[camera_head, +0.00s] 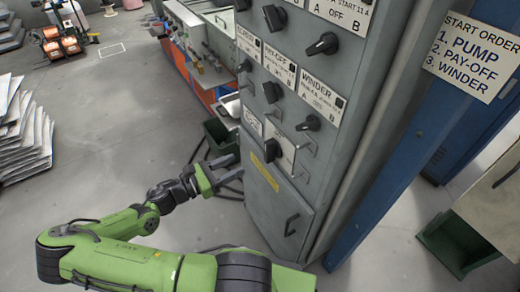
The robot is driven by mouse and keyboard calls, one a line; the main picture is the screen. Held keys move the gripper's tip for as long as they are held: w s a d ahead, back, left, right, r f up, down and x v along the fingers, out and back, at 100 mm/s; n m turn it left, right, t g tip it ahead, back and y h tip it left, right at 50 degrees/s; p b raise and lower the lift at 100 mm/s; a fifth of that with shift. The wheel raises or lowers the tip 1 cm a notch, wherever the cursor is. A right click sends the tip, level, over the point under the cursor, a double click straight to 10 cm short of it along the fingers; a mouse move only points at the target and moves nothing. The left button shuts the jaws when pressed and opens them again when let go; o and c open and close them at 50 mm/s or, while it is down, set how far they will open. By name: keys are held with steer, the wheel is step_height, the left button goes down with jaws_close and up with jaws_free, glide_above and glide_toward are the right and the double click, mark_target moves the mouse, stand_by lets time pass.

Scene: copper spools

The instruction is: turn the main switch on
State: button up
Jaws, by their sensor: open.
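A grey control cabinet (340,120) fills the centre right and carries several black rotary knobs. One large black knob (272,150) sits low on its face, above a yellow label (265,172); it may be the main switch, but its plate is too small to read. My gripper (231,169) is open and empty, just left of that knob in the picture, its two fingers pointing right towards the cabinet. I cannot tell whether the fingertips touch the cabinet.
Plates reading PAY-OFF (280,68) and WINDER (320,92) have knobs beside them. Metal handles stick out near the lower knobs. A sign (473,55) lists pump, pay-off, winder. A dark bin (221,136) stands behind my gripper. The floor (110,130) at left is clear beside stacked sheets (25,130).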

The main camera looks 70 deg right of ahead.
mark_target(265, 151)
steer(key=b+x, duration=0.1)
steer(key=x, duration=1.1)
steer(key=shift+d+f, duration=0.1)
jaws_close()
